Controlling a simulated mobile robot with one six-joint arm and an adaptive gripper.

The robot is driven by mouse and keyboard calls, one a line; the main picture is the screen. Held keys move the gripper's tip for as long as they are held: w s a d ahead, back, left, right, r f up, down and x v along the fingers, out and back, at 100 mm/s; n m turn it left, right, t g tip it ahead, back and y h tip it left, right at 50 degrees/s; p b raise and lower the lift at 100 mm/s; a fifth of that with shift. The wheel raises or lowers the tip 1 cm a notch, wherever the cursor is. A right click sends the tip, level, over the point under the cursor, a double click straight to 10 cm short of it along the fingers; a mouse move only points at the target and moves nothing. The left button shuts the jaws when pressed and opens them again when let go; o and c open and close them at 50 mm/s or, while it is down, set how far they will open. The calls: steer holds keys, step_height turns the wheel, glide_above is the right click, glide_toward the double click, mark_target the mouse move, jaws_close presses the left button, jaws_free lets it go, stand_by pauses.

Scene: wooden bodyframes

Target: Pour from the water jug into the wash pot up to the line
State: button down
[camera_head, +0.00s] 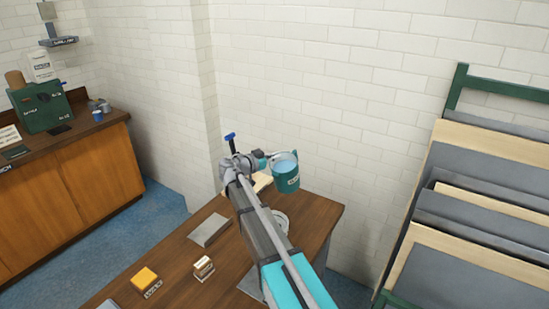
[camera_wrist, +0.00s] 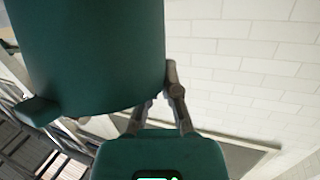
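A pale round vessel (camera_head: 281,222), perhaps the wash pot, stands on the table below the jug, partly hidden by my arm. Its line and contents cannot be made out.
The wooden table (camera_head: 180,262) also bears a grey plate (camera_head: 209,230), a yellow block (camera_head: 145,277) and a small labelled box (camera_head: 203,267). A white brick wall (camera_head: 330,130) stands close behind. A rack of boards (camera_head: 480,190) is at right, a wooden counter (camera_head: 75,180) at left.

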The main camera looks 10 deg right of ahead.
steer(key=shift+s+a+f+m+t+h+b, duration=0.15)
steer(key=shift+f+m+t+h+b, duration=0.55)
steer(key=shift+b, duration=1.85)
stand_by(3.9)
steer(key=shift+s+a+h+b, duration=0.1)
steer(key=shift+h+b, duration=0.45)
steer(key=shift+h, duration=0.15)
stand_by(0.7)
